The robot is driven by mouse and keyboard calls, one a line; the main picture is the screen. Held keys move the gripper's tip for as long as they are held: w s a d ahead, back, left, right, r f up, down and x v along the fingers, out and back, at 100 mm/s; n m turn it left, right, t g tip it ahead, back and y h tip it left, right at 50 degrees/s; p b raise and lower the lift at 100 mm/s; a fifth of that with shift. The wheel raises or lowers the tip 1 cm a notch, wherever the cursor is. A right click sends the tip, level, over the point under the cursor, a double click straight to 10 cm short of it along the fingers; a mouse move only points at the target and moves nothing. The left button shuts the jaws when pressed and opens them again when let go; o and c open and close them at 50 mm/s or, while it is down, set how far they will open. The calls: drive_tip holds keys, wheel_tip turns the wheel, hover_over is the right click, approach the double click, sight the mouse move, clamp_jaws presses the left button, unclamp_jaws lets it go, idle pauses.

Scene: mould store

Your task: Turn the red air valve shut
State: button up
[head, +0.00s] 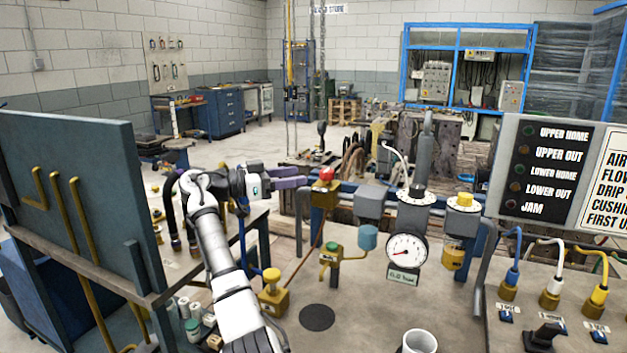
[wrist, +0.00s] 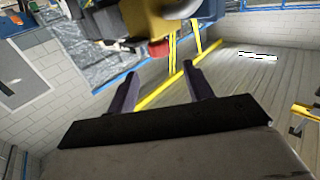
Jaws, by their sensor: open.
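The red air valve (head: 326,174) is a red knob on top of a yellow block (head: 324,196), near the middle of the head view. My gripper (head: 303,177) reaches in from the left at about the knob's height in that picture. Its two dark purple fingers are apart and point at the knob. In the wrist view the fingers are spread with nothing between them, and my gripper (wrist: 160,68) has the red knob (wrist: 158,48) just beyond its fingertips. The yellow block (wrist: 180,18) shows above it there. I see no clear contact with the knob.
A pressure gauge (head: 407,250) and a grey unit (head: 371,202) stand right of the valve. A green-topped brass valve (head: 331,254) and a yellow knob (head: 271,276) are below. A white cup (head: 419,342) stands at the front. A blue-grey panel (head: 75,190) fills the left.

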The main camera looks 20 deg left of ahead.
drive_tip(key=shift+b+v, duration=0.3)
drive_tip(key=shift+v, duration=2)
